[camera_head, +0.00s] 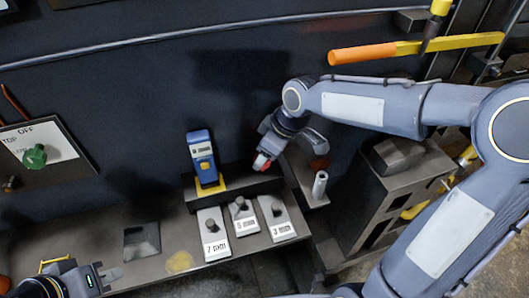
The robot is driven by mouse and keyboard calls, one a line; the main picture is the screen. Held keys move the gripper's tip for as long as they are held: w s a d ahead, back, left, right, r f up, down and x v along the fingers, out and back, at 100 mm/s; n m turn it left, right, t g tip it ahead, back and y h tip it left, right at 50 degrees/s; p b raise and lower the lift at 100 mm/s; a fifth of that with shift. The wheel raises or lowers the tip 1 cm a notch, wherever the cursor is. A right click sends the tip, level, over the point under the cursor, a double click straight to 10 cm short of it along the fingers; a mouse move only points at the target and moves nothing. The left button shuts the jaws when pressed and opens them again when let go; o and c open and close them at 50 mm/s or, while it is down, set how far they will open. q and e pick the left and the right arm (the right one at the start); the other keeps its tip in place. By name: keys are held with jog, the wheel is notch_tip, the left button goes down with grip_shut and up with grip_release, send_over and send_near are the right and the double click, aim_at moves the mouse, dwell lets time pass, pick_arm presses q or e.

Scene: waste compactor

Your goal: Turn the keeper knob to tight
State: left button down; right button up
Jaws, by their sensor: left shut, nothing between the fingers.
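I cannot make out a knob marked as the keeper knob or a mark reading tight. A green knob (34,156) sits on a white plate (62,146) lettered OFF, on a dark panel at the far left. My left gripper (112,275) is at the lower left, low over the bench, shut and empty, well below that plate. My right arm comes in from the right, and its gripper (264,160) points down near the middle, right of a blue device (202,156). Its fingers are small and dark with red showing, so its opening is unclear.
Blocks marked 7 mm (213,246), 5 mm (243,226) and 3 mm (282,231) lie on the bench. A short grey cylinder (320,186) stands right of them. An orange-ended yellow bar (362,53) is above my right arm. A dark slotted housing (388,196) stands at right.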

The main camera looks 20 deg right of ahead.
jog(key=shift+x, duration=1)
jog(key=shift+c, duration=0.4)
